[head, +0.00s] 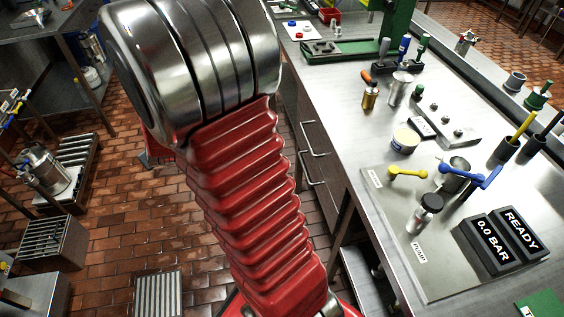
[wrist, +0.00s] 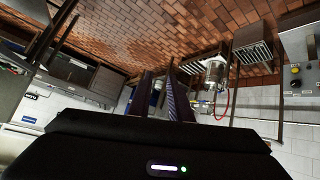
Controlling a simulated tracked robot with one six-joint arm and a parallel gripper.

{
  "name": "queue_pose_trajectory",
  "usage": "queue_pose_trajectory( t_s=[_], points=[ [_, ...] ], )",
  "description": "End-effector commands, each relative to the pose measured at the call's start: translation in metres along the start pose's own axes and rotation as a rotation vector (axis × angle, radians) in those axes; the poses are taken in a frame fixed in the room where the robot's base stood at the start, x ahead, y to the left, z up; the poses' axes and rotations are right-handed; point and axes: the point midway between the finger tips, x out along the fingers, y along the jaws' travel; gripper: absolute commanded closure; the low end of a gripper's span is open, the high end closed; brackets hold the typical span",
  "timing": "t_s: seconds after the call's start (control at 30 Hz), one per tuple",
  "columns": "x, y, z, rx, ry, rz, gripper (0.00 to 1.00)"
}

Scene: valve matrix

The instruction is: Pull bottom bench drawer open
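The steel bench (head: 345,95) runs down the right of the head view, with dark brown drawer fronts on its left side. Two bar handles show there, an upper handle (head: 315,139) and a lower handle (head: 311,176). The drawer fronts look flush with the bench, seen at a steep angle. My red and silver arm stands left of them and hides part of that side. My gripper (wrist: 160,82) shows only in the wrist view, its two dark fingers apart with a gap between them and nothing held. It points away from the bench drawers, as far as I can tell.
The bench top holds a grey panel with a yellow lever (head: 407,173), a blue lever (head: 468,174) and a display (head: 502,240). Low racks and a metal pot (head: 43,170) stand at left. Brick floor (head: 120,215) is clear between. The wrist view is upside down.

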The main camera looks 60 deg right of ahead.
Motion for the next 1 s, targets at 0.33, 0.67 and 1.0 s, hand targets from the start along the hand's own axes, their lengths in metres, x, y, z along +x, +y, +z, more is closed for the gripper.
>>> queue_pose_trajectory(
  t_s=[0.33, 0.67, 1.0],
  points=[
    [0.075, 0.072, 0.057, -0.032, -0.006, 0.226, 0.82],
    [0.117, 0.141, 0.135, -0.108, -0.055, 0.463, 0.82],
    [0.128, 0.203, 0.233, -0.238, -0.159, 0.711, 0.82]
  ],
)
